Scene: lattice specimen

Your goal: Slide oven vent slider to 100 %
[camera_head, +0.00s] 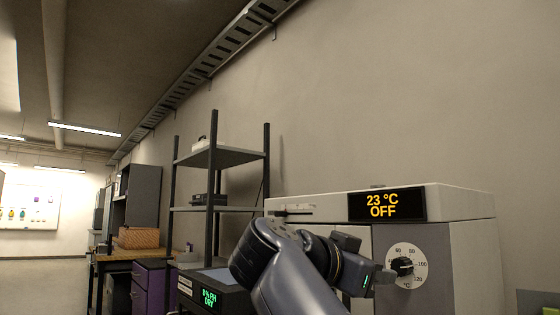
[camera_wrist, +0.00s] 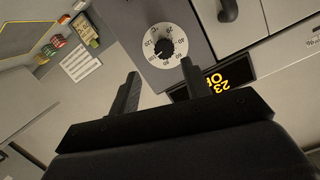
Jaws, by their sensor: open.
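The oven (camera_head: 455,203) is a pale box with a display (camera_head: 387,204) reading 23 °C OFF and a round temperature dial (camera_head: 405,267). My gripper (camera_wrist: 159,71) is open and empty. In the wrist view, the dial (camera_wrist: 164,46) shows just beyond the fingertips. In the head view, my arm hides part of the oven front.
A dark oven handle (camera_wrist: 228,10) shows at the top of the wrist view. A shelf rack (camera_head: 213,157) and a dark device with a green display (camera_head: 209,298) stand left of the oven. Colourful small boxes (camera_wrist: 50,48) show at the wrist view's upper left.

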